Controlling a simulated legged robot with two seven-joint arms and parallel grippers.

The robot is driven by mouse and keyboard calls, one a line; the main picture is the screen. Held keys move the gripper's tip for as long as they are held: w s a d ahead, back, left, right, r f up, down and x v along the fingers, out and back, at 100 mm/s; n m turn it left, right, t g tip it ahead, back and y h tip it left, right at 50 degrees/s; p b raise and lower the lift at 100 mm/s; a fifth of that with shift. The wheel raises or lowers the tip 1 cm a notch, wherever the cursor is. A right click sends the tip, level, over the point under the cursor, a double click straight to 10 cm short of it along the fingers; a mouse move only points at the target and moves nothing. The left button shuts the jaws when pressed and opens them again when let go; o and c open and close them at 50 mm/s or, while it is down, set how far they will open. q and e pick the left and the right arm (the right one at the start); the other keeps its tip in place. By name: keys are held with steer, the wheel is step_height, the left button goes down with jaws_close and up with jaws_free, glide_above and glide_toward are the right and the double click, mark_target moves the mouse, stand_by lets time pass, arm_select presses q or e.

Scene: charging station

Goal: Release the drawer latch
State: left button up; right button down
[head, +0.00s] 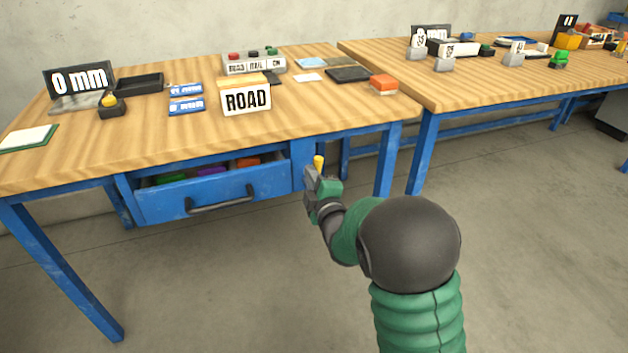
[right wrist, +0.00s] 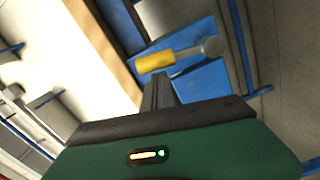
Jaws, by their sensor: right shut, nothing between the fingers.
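The drawer (head: 215,192) under the left workbench stands partly open, with a dark bar handle on its blue front. The latch has a yellow grip, which shows in the head view (head: 318,162) on the blue frame right of the drawer. In the right wrist view the yellow latch (right wrist: 156,62) joins a round grey pivot (right wrist: 211,46). My right gripper (head: 311,177) is shut and empty, with its fingertips (right wrist: 158,80) just by the yellow grip. Whether they touch it I cannot tell. My left gripper is not in view.
Green, purple and orange items (head: 210,172) lie in the drawer. The left workbench (head: 130,135) carries a ROAD sign (head: 246,99), a 0 mm display (head: 80,80) and a button box (head: 254,63). A second bench (head: 480,80) stands at the right. The floor in front is clear.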

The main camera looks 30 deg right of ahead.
steer(key=d+m, duration=0.1)
steer(key=m, duration=0.1)
steer(key=d+m, duration=0.1)
steer(key=shift+s+d+f, duration=0.15)
steer(key=shift+s+d, duration=0.1)
steer(key=shift+d, duration=0.1)
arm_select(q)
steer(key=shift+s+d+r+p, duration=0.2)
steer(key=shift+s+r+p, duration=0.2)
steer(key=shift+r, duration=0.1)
arm_select(e)
steer(key=s+d+f+m, duration=0.1)
steer(key=d+f+m, duration=0.2)
steer(key=d+m, duration=0.2)
steer(key=shift+f+m, duration=0.2)
steer(key=shift+m, duration=0.8)
steer(key=shift+s+f, duration=0.15)
